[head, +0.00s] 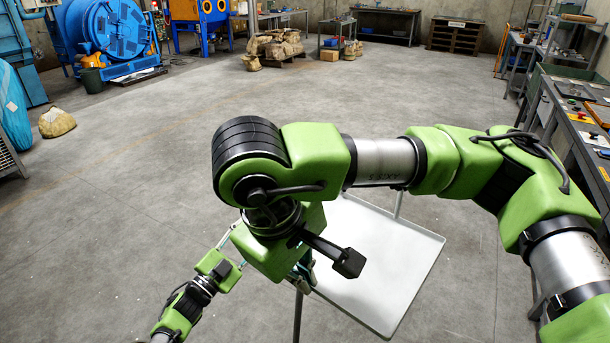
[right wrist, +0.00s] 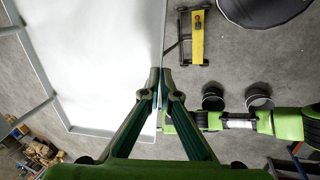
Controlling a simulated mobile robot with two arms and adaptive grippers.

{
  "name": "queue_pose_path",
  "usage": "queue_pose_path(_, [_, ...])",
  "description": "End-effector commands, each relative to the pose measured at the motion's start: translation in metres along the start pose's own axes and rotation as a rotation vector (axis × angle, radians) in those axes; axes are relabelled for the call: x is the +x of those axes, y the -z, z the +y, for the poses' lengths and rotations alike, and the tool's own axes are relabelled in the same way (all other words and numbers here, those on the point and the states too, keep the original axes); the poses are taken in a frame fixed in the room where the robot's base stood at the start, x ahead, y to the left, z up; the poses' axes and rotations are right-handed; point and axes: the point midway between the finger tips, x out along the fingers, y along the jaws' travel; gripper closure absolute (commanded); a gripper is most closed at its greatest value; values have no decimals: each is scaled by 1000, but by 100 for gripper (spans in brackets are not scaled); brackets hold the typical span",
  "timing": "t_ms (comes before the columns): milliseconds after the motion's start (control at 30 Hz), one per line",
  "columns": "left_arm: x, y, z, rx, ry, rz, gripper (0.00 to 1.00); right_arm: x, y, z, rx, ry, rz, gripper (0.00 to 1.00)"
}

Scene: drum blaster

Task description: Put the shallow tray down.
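The shallow tray (head: 385,265) is a white, flat sheet with a low rim, below and behind my right arm in the head view. It fills the upper left of the right wrist view (right wrist: 95,55). My right gripper (right wrist: 161,76) has its fingertips together at the tray's edge and seems to pinch the rim. In the head view my right gripper (head: 303,277) is mostly hidden by its own wrist. My left gripper (head: 230,238) is left of the tray, partly covered by my right wrist. Its fingertips are unclear. I cannot tell whether the tray is supported underneath.
Thin grey bars (right wrist: 35,110) run beside the tray. A yellow wheeled stand (right wrist: 197,38) is on the floor nearby. A workbench (head: 575,125) lines the right side. A sack (head: 57,122) lies at the left. The middle floor is clear.

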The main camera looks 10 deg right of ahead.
Motion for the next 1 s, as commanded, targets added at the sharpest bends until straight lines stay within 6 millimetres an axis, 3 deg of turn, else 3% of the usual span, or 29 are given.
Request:
queue_pose_path(100, [34, 62, -31, 99, -31, 171, 60, -1, 0, 1, 1, -2, 2, 100])
queue_pose_path(300, [67, 172, -62, 286, -120, 471, 60, -1, 0, 1, 1, -2, 2, 100])
queue_pose_path(400, [70, 227, -65, 401, -192, 629, 60, -1, 0, 1, 1, -2, 2, 100])
queue_pose_path(500, [61, 270, -54, 531, -282, 788, 60, -1, 0, 1, 1, -2, 2, 100])
queue_pose_path(600, [46, 295, -40, 638, -366, 912, 60, -1, 0, 1, 0, -2, 2, 100])
queue_pose_path(767, [31, 311, -26, 725, -439, 1016, 60, -1, 0, 1, 1, -2, 2, 100])
queue_pose_path(1000, [37, 327, -9, 738, -452, 1039, 60, -1, 0, 1, 1, -2, 2, 100])
